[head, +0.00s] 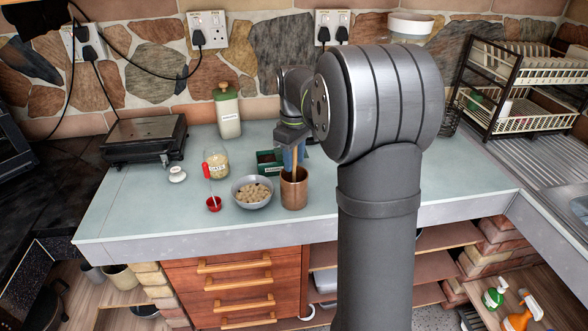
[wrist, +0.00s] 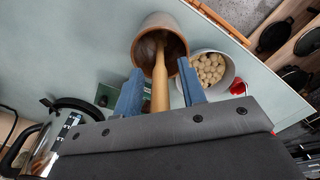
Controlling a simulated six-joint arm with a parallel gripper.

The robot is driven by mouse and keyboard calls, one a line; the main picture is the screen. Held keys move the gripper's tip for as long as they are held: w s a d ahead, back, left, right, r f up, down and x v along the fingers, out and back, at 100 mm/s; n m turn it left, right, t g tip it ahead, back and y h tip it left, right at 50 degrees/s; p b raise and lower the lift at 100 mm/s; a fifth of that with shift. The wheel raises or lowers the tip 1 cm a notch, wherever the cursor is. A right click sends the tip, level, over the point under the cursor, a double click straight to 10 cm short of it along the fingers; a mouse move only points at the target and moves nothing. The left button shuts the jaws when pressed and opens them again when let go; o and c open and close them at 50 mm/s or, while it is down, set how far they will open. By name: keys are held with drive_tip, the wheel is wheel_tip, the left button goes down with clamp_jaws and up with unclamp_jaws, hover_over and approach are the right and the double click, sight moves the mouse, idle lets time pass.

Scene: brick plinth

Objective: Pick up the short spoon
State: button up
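A wooden handle (wrist: 160,82), which looks like the spoon's, stands upright in a copper-coloured pot (wrist: 146,30). Its lower end is hidden inside the pot, so I cannot see its bowl or tell its full length. The pot (head: 294,190) also shows near the counter's front edge in the head view. My gripper (wrist: 160,88) is above the pot with its blue fingers on either side of the handle. Gaps show between the fingers and the handle, so it is open around it. In the head view my gripper (head: 291,156) is partly hidden.
A bowl of round pale pieces (head: 252,192) stands just left of the pot. A red ladle-like utensil (head: 213,204) and a glass jar (head: 216,162) are farther left. A green box (head: 269,161) is behind the pot. A steel kettle (wrist: 65,130) shows in the wrist view.

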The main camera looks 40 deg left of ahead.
clamp_jaws()
